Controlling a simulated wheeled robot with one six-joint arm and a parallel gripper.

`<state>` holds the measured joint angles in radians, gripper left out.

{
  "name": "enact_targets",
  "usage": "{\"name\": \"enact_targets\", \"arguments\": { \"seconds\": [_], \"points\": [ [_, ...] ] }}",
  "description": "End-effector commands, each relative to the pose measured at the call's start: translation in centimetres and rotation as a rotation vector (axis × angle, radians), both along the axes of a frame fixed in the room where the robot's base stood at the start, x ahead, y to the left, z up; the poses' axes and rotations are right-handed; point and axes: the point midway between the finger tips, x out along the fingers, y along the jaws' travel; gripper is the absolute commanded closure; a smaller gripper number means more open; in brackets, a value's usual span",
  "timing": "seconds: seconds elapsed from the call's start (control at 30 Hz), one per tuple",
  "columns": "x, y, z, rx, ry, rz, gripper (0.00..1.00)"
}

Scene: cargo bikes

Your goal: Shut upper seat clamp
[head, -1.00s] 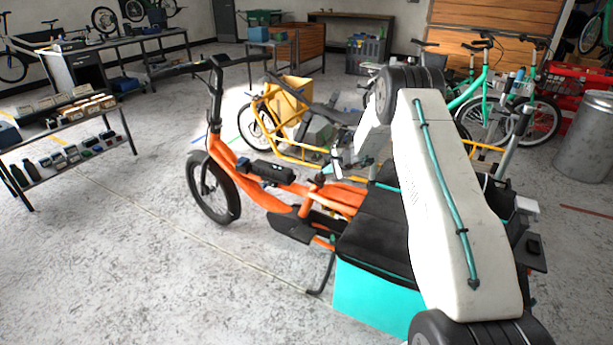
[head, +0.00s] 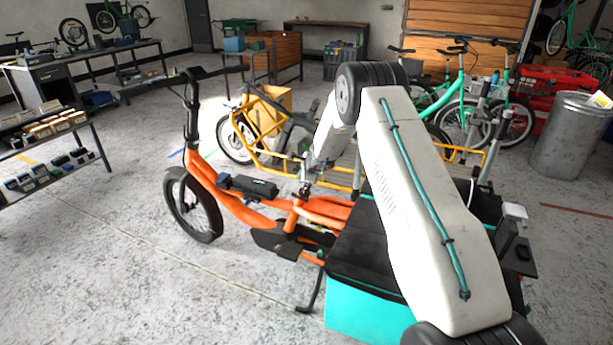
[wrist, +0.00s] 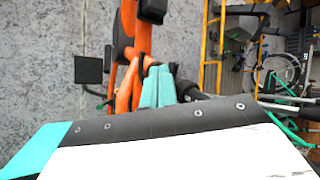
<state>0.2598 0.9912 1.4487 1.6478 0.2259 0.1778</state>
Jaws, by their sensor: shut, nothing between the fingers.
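The orange cargo bike (head: 232,202) stands in the middle of the head view, with a black battery (head: 248,187) on its frame. Its orange frame also shows in the wrist view (wrist: 124,92). My gripper (wrist: 158,86) shows there as two teal fingers, together and empty, over or beside the orange frame. A dark round part (wrist: 187,90) lies just right of the fingers; I cannot tell whether it belongs to the seat clamp. In the head view my arm covers part of the seat area, and the upper seat clamp and its lever cannot be made out.
A yellow-framed cargo bike (head: 284,163) stands close behind the orange one. Green bikes (head: 470,112) and a metal bin (head: 572,135) are at the right. A shelf rack (head: 50,150) is at the left. The floor at the front left is clear.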

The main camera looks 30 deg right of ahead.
Motion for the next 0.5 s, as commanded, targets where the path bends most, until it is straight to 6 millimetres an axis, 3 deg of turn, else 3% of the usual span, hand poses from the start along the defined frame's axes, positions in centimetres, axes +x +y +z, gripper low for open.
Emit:
{"name": "enact_targets", "arguments": {
  "seconds": [0.5],
  "points": [
    [-0.2,-1.5,0.4,-0.001,-0.001,-0.012,1.0]
  ]
}}
